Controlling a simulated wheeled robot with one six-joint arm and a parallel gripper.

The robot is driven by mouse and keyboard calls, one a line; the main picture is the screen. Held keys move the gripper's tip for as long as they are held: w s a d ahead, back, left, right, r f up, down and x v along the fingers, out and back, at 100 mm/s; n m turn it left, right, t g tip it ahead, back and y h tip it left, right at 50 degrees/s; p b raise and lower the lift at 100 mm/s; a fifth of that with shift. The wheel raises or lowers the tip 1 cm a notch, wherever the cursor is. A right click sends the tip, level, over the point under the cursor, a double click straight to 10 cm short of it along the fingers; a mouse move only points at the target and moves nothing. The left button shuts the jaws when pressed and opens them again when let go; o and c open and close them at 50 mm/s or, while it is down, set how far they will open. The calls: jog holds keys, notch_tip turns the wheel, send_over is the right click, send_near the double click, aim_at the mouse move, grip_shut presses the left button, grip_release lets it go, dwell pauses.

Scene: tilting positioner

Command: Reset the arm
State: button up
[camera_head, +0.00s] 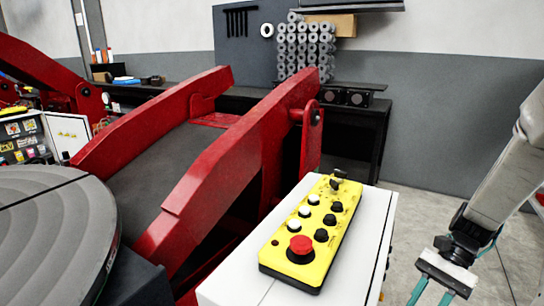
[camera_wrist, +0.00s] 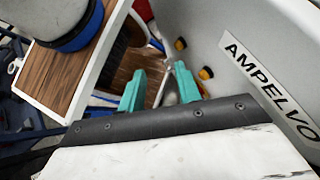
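My arm hangs at the right of the head view, and my gripper (camera_head: 432,291) is low beside the white control cabinet, apart from it. In the wrist view my gripper (camera_wrist: 160,80) shows two teal fingers with a clear gap and nothing between them. The fingers point toward a light grey panel with the AMPELVO label (camera_wrist: 272,88) and small orange-yellow knobs (camera_wrist: 207,73). The yellow control box (camera_head: 308,232), with a red button, white and black buttons and a switch at its far end, lies on the white cabinet (camera_head: 362,258).
The red positioner frame (camera_head: 225,160) and the round grey turntable (camera_head: 50,235) fill the left and middle. A dark bench (camera_head: 358,130) stands along the back wall. Grey floor (camera_head: 415,215) shows between cabinet and arm. A wood-topped surface (camera_wrist: 75,75) shows in the wrist view.

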jog(key=s+a+r+n+t+h, duration=0.2)
jog(key=s+a+r+n, duration=0.1)
jog(key=r, duration=0.3)
jog(key=s+a+r+n+t+h, duration=0.2)
jog(key=s+a+r+n+h, duration=0.1)
jog(key=r+n, duration=0.2)
jog(key=s+a+r+n+t+h, duration=0.2)
jog(key=s+r+n+h, duration=0.1)
jog(key=r, duration=0.4)
jog(key=shift+s+a+r+n, duration=0.4)
jog(key=shift+s+n, duration=0.1)
jog(key=shift+s, duration=0.05)
